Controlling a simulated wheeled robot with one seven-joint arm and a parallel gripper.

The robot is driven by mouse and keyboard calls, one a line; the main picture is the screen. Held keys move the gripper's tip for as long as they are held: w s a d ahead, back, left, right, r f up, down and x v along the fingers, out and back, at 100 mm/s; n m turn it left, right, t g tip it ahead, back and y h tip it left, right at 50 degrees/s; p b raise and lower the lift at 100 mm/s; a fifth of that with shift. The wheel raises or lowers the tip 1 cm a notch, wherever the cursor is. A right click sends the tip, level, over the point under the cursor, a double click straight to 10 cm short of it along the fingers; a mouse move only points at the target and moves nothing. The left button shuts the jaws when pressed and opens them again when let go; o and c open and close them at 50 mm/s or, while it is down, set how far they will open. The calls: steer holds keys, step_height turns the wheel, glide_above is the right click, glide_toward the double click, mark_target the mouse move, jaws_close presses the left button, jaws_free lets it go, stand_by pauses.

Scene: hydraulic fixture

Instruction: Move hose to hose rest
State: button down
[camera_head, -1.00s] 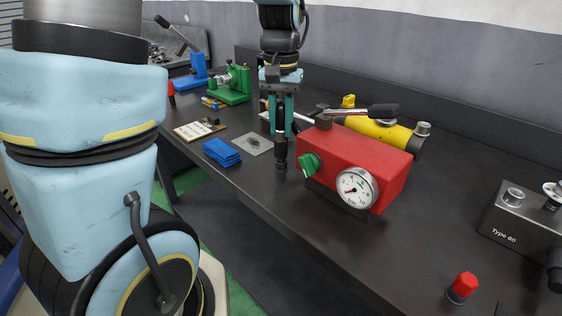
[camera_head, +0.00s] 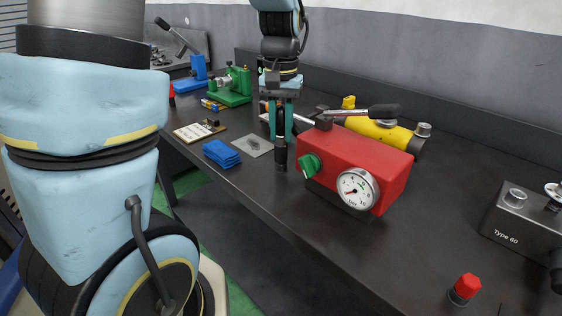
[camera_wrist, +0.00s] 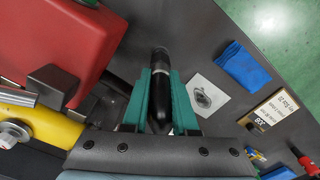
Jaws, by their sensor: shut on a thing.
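My gripper (camera_head: 280,138) points down over the bench, just left of the red pump block. Its teal fingers are closed on a black cylindrical hose end (camera_head: 280,156), which hangs nearly upright. In the wrist view my gripper (camera_wrist: 160,85) has a finger on each side of the black hose end (camera_wrist: 160,60), which has a light ring. The rest of the hose is not clearly visible. I cannot pick out the hose rest with certainty. Whether the lower tip touches the bench is unclear.
The red block (camera_head: 360,160) with gauge and green knob stands close right, the yellow cylinder (camera_head: 382,130) behind it. The front right bench is mostly clear, with a red-capped part (camera_head: 466,288).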

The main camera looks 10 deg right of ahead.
steer(key=c, duration=0.6)
jaws_free()
step_height(320, 180, up, 10)
steer(key=shift+r+b, duration=0.15)
steer(key=shift+b, duration=0.2)
steer(key=s+a+f+n, duration=0.1)
steer(key=a+f, duration=0.3)
steer(key=a, duration=0.2)
steer(key=s+a+f+n+t+p, duration=0.1)
steer(key=s+a+f, duration=0.1)
steer(key=a+f, duration=0.3)
steer(key=s+a+f+n, duration=0.1)
steer(key=a+f, duration=0.3)
steer(key=a, duration=0.4)
steer(key=shift+s+f+n+t, duration=0.15)
steer(key=shift+f+n+t, duration=0.15)
steer(key=shift+n, duration=0.3)
